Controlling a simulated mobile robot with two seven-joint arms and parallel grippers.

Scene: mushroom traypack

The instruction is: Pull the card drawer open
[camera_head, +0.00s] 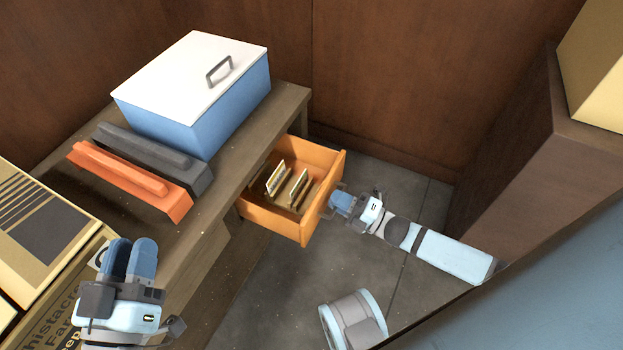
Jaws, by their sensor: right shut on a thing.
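The orange card drawer (266,217) stands pulled out from the right end of the wooden desk (205,245). Upright cards (276,178) show inside it, in small groups. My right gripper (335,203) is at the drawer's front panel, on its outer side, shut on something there. The handle is hidden behind the gripper and the panel. My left gripper (133,258) is at the lower left, over the near end of the desk, with its blue fingers pointing up. No object shows between them, and a narrow dark gap shows between the fingers.
On the desk stand a blue box (215,115) with a white lid, a dark grey bar-shaped item (140,150) and an orange one (125,183). Cartons (35,235) are at the left. A brown cabinet (540,170) stands at the right. Grey floor (385,165) is clear beyond the drawer.

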